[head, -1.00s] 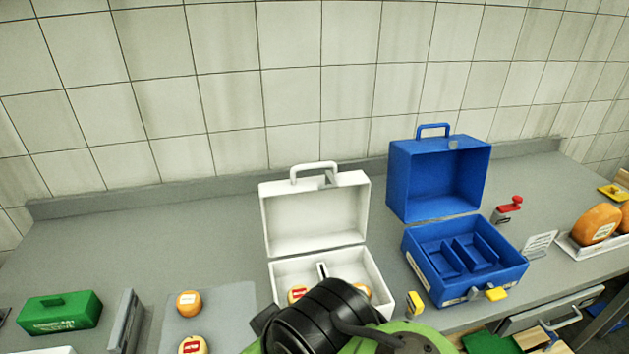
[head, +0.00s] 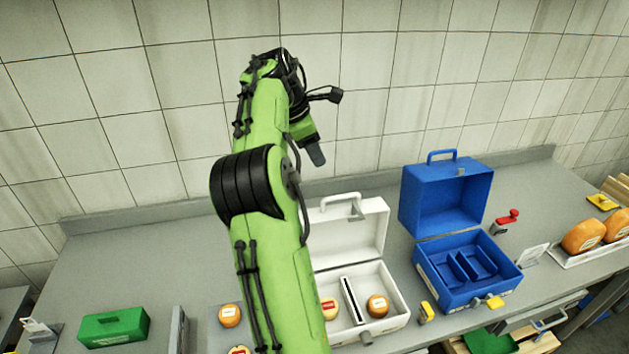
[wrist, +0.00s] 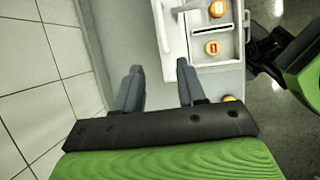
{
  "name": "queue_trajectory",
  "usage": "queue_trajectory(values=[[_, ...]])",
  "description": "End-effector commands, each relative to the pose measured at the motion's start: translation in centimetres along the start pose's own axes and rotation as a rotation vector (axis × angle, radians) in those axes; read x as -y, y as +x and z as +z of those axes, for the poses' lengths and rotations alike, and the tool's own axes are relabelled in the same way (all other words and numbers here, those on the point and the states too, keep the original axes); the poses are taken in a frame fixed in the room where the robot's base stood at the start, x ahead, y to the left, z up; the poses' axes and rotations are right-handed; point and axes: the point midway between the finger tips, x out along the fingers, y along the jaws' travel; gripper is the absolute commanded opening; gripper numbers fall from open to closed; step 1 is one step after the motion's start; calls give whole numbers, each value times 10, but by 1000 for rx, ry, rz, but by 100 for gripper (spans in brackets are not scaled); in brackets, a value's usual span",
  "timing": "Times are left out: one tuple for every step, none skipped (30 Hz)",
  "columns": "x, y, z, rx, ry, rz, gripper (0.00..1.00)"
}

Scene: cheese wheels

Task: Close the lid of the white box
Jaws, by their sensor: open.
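The white box stands on the grey counter with its lid (head: 365,240) raised open at the back. In its body (head: 396,325) a divider (head: 352,300) stands between two orange cheese wheels (head: 377,304) (head: 329,308). My arm hides the left part of the box and lid in the head view. My gripper (head: 317,155) is raised above and behind the lid, near the tiled wall, fingers pointing down. In the wrist view its two fingers (wrist: 160,68) are apart with nothing between them. The open box (wrist: 212,30) lies ahead to the right there.
An open blue box (head: 465,270) stands right of the white box. A small yellow item (head: 426,312) lies between them. A green box (head: 115,326) is at the left, and cheese wheels on a tray (head: 582,237) at the far right. The tiled wall is close behind the counter.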

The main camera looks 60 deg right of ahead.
Motion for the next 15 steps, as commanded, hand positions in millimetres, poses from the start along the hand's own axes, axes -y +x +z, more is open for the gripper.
queue_trajectory(values=[[1,10,-1,-1,1,-3,40],[2,16,-2,-2,1,-3,40],[2,25,-2,-2,2,-4,40],[2,32,-3,-2,3,-5,40],[2,40,-3,-3,3,-4,40],[2,51,-3,-3,2,-4,40],[3,59,-4,-3,2,-5,40],[2,66,-4,-4,2,-3,40],[2,76,-3,-4,3,-3,40],[2,84,-4,-4,3,-3,40],[2,92,-4,-4,2,-3,40],[2,102,-4,-4,3,-3,40],[2,109,-3,-4,2,-3,40],[2,116,-4,-4,2,-3,40],[2,125,-3,-4,2,-2,40]])
